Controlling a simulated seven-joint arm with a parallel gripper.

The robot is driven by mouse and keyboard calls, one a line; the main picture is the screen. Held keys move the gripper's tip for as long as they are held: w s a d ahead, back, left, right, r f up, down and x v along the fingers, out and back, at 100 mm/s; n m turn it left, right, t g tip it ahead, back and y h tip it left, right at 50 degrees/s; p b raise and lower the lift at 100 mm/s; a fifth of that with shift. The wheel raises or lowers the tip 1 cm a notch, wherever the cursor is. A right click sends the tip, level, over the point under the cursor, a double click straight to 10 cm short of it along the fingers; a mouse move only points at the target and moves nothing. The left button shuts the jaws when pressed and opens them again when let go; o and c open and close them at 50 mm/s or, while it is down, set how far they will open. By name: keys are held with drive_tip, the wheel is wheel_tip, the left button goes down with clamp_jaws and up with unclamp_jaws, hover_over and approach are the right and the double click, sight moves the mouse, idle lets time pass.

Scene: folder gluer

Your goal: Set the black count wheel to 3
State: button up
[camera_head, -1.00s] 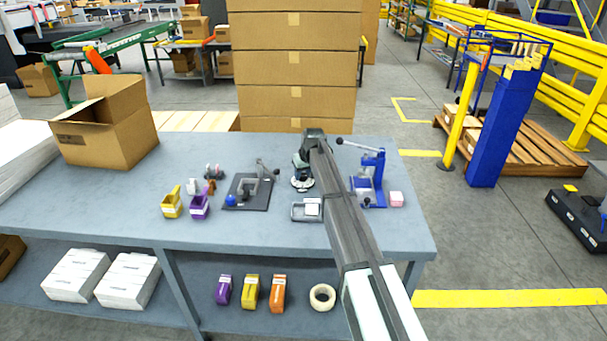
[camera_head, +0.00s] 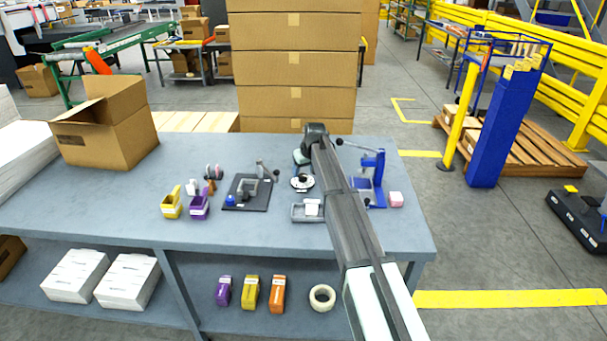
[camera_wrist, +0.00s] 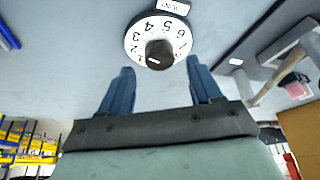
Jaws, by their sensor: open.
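The count wheel is a white round dial (camera_wrist: 133,40) with black digits and a black knob (camera_wrist: 159,53) at its centre. A small white mark on the knob faces the lower left of the wrist view, towards the low digits; I cannot tell exactly which one. In the head view the dial (camera_head: 302,184) lies on the bench. My gripper (camera_wrist: 160,68) is open, its two blue fingers apart, with the knob just beyond the gap between the tips. Nothing is held. In the head view the gripper (camera_head: 302,160) is above and behind the dial, partly hidden by my arm.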

drive_tip(key=v, duration=1.1)
drive_tip(key=s+d+f+n+g+h, duration=0.25)
drive_tip(key=s+d+f, duration=0.25)
drive_tip(key=s+d, duration=0.45)
drive_tip(key=s+d+f+n+g+h, duration=0.1)
drive_tip(key=s+d+f+n, duration=0.5)
drive_tip(key=s, duration=0.7)
drive_tip(key=s+d+f+n+g+h, duration=0.1)
drive_tip(key=s+d+f+h, duration=0.15)
drive_tip(key=s+d, duration=0.75)
drive_tip(key=s+a+f+m+g+y, duration=0.1)
drive_tip(key=s+f+m+g, duration=0.15)
drive_tip(key=s+f, duration=0.7)
drive_tip(key=s+a+f+m+g+y, duration=0.15)
drive_tip(key=s+f+m, duration=0.35)
drive_tip(key=f, duration=0.8)
drive_tip(key=s+a+f+m+g+y, duration=0.1)
drive_tip(key=s+f+m, duration=0.2)
drive_tip(key=s+f, duration=0.65)
drive_tip(key=s+a+f+m+g, duration=0.1)
drive_tip(key=s+f+m, duration=0.3)
drive_tip(key=s+f, duration=0.5)
drive_tip(key=shift+s+a, duration=0.3)
drive_tip(key=shift+s, duration=0.8)
drive_tip(key=shift+f+y, duration=0.1)
drive_tip(key=shift+y, duration=0.15)
